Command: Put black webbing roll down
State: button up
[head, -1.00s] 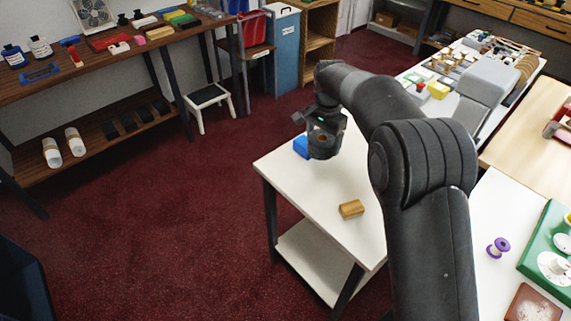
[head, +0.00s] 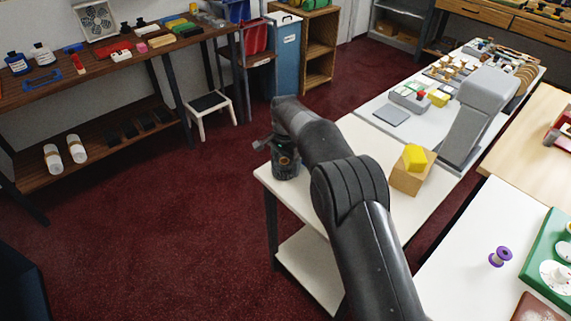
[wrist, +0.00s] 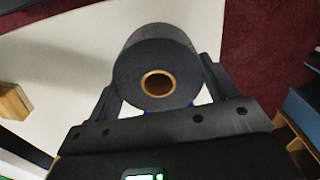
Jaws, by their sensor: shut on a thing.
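The black webbing roll (wrist: 165,52) with a tan core ring fills the middle of the wrist view. It sits between the two fingers of my gripper (wrist: 160,88), which is shut on it. In the head view my gripper (head: 286,163) is low over the far left corner of the white table (head: 292,195). My gripper and arm mostly hide the roll there. I cannot tell whether the roll touches the tabletop.
A wooden block (wrist: 12,101) lies on the tabletop at the left of the wrist view. A bit of something blue shows just behind the roll.

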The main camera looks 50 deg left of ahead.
jog(key=shift+f, duration=0.45)
jog(key=shift+f, duration=0.15)
jog(key=o, duration=1.1)
notch_tip(320, 180, up, 12)
jog(key=shift+r, duration=0.2)
